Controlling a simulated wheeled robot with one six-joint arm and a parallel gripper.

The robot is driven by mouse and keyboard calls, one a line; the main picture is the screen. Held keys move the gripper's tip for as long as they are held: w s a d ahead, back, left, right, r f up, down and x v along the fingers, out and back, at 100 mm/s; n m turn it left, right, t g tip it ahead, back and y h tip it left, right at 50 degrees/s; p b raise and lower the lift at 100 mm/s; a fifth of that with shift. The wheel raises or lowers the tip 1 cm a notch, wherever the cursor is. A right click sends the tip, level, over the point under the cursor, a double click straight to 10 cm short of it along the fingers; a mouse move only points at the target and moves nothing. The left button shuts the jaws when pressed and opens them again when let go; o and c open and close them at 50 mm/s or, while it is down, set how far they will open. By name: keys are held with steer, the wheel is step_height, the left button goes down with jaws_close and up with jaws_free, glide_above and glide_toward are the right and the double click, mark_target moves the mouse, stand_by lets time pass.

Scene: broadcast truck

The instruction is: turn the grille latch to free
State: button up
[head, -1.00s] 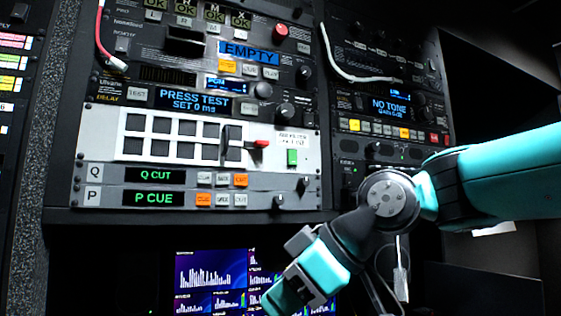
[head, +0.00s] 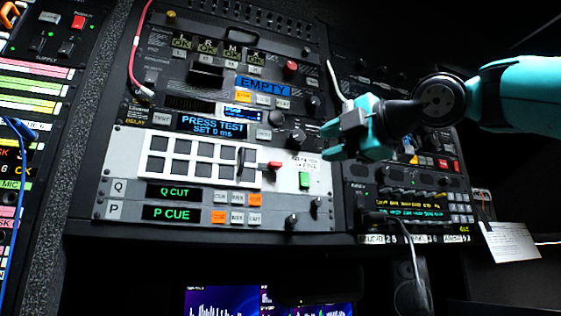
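The white grille (head: 196,164) with its rows of dark openings is set in the white panel (head: 130,150). At its right end stands a dark upright bar (head: 243,168). The latch's red tab (head: 272,166) sticks out to the right from beside this bar. A small label (head: 305,163) sits right of the tab, with a green block (head: 305,180) below it; the label is too small to read. My gripper (head: 331,141) is right of and a little above the red tab, apart from it. Its teal fingers point left, spread and empty.
Knobs (head: 297,137) and buttons crowd the rack above the panel. A white cable (head: 338,85) hangs behind my gripper. The Q CUT and P CUE strips (head: 178,213) lie below. Screens (head: 225,301) glow underneath.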

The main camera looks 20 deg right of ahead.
mark_target(279, 164)
steer(key=p+x, duration=0.3)
steer(key=x, duration=1)
steer(key=shift+w, duration=0.35)
steer(key=shift+c, duration=0.4)
steer(key=shift+f, duration=0.1)
jaws_close()
